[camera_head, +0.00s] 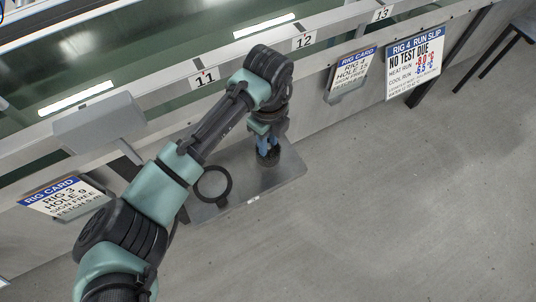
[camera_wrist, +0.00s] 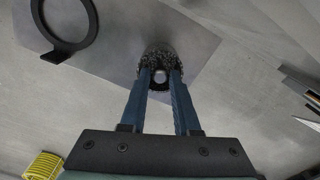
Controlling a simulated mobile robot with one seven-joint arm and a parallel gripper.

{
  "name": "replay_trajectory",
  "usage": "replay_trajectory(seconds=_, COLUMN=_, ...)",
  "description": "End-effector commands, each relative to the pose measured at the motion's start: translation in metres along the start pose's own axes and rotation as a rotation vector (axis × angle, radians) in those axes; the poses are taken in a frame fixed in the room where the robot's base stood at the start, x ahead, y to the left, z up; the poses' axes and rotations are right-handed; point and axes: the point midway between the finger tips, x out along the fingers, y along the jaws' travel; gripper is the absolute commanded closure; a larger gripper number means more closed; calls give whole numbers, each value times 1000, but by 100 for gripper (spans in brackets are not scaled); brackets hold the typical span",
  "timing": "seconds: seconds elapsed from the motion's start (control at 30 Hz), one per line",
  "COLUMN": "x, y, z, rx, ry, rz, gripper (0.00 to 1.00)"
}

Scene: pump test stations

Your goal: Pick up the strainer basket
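The strainer basket, a small dark round mesh piece, stands on a grey metal plate (camera_head: 285,178) in the head view, below my gripper (camera_head: 267,143). In the wrist view the basket (camera_wrist: 158,52) lies at the tips of my gripper's two blue fingers (camera_wrist: 160,78). A shiny round knob on the basket shows between the fingertips, with a narrow dark gap at each side. The fingers look apart and not closed on the knob. The fingertips hide part of the basket's sides.
A black ring with a foot (camera_head: 214,184) lies on the plate left of the basket. Behind is a bench rail with numbers 11, 12 and 13. Rig cards (camera_head: 351,75) and a run slip (camera_head: 414,64) hang from it.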

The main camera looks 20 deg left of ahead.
Motion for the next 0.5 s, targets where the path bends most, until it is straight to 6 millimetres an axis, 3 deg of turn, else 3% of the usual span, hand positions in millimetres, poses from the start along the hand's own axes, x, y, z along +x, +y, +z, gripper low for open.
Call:
replay_trajectory(seconds=0.03, x=14, y=1, z=1, rx=0, ry=-1, rz=2, gripper=70)
replay_trajectory(seconds=0.1, x=23, y=1, z=0, rx=-1, ry=0, rz=2, gripper=70)
replay_trajectory(seconds=0.37, x=26, y=0, z=0, rx=0, ry=0, rz=0, gripper=70)
replay_trajectory(seconds=0.5, x=25, y=0, z=0, rx=0, ry=0, rz=0, gripper=92)
